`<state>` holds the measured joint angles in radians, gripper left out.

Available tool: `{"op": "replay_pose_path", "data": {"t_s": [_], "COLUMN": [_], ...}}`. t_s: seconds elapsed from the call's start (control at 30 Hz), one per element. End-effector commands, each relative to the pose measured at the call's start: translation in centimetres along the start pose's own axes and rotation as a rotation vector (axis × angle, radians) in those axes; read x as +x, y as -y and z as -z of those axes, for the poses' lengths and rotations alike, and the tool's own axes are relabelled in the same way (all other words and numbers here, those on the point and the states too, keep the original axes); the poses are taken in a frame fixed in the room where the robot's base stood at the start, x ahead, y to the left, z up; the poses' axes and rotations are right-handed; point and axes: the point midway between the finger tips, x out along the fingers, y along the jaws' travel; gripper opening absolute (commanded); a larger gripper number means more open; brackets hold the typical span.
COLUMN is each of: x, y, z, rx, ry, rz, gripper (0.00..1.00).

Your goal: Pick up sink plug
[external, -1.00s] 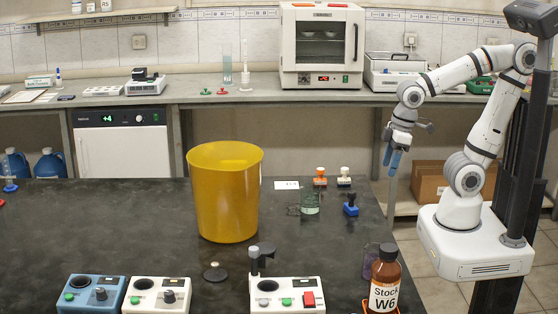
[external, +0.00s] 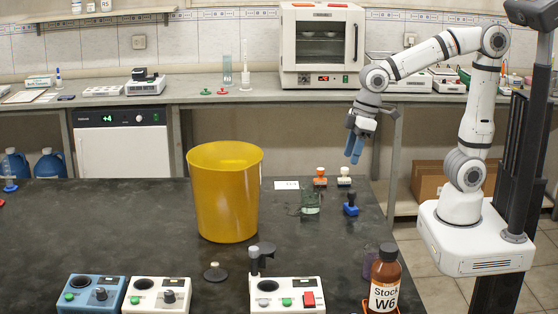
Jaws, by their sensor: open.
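The sink plug (external: 215,272) looks to be the small dark disc with a light knob on top, lying on the black bench in front of the yellow bin. My gripper (external: 354,150) hangs in the air above the bench's right side, its blue fingers pointing down. It is open and empty, well up and to the right of the plug, touching nothing.
The tall yellow bin (external: 225,195) stands behind the plug. Several titration boxes line the front, including a white one (external: 287,295) with a post. The brown Stock W6 bottle (external: 385,280), a small beaker (external: 310,203) and coloured stamps (external: 351,205) stand at the right.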

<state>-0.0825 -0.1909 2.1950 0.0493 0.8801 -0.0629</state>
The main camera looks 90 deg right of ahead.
Motion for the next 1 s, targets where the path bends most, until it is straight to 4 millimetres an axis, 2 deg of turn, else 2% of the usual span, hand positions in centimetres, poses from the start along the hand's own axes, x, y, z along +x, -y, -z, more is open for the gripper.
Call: {"op": "replay_pose_path", "data": {"t_s": [0.03,0.2,0.4,0.5,0.6,0.8,1.0], "x": [0.0,1.1,4.2,6.3,8.3,12.4,16.3], "y": [0.8,3.9,8.7,11.3,13.8,17.9,19.4], "z": [2.8,11.2,19.9,23.5,26.3,30.1,32.3], "rx": [-0.024,-0.098,-0.184,-0.225,-0.261,-0.337,-0.457], "ry": [-0.001,-0.026,-0.054,-0.067,-0.081,-0.099,-0.112], "rz": [0.012,0.052,0.1,0.124,0.145,0.171,0.16], "gripper": [0.45,0.45,0.45,0.45,0.45,0.45,0.45]}}
